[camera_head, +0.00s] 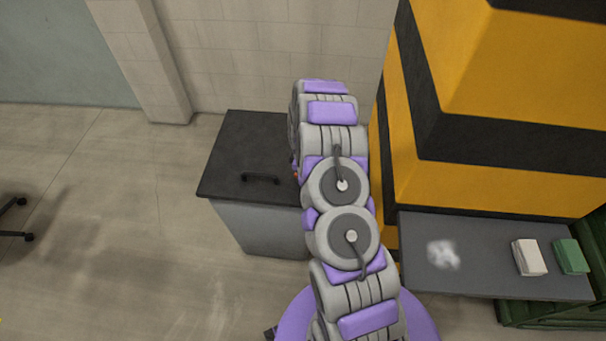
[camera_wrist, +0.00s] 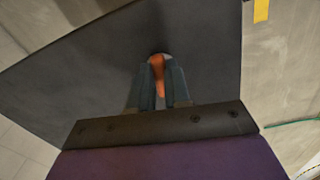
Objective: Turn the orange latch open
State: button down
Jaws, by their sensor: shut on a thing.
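The orange latch (camera_wrist: 158,75) shows in the wrist view against the dark top of a grey cabinet. My gripper (camera_wrist: 160,82) has its two fingers on either side of the latch and is shut on it. The latch's lower part is partly hidden between the fingers. In the head view, the cabinet's dark lid (camera_head: 235,150) with a black handle (camera_head: 260,178) is left of my arm. Only a speck of orange-red shows there at the lid's right edge, and my arm hides the gripper.
A yellow and black striped block (camera_head: 450,120) stands close to the right of my arm. A grey shelf (camera_head: 490,283) at the lower right holds a white cloth (camera_head: 442,254), a white block (camera_head: 529,257) and a green block (camera_head: 570,257). The floor at left is mostly clear.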

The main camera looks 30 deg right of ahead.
jog(key=shift+w+r+n, duration=0.1)
jog(key=shift+w+n, duration=0.1)
jog(key=shift+n, duration=0.2)
jog(key=c, duration=1.1)
grip_release()
notch_tip(320, 180, up, 17)
jog(key=shift+d+r+p, duration=0.1)
jog(key=shift+p, duration=1)
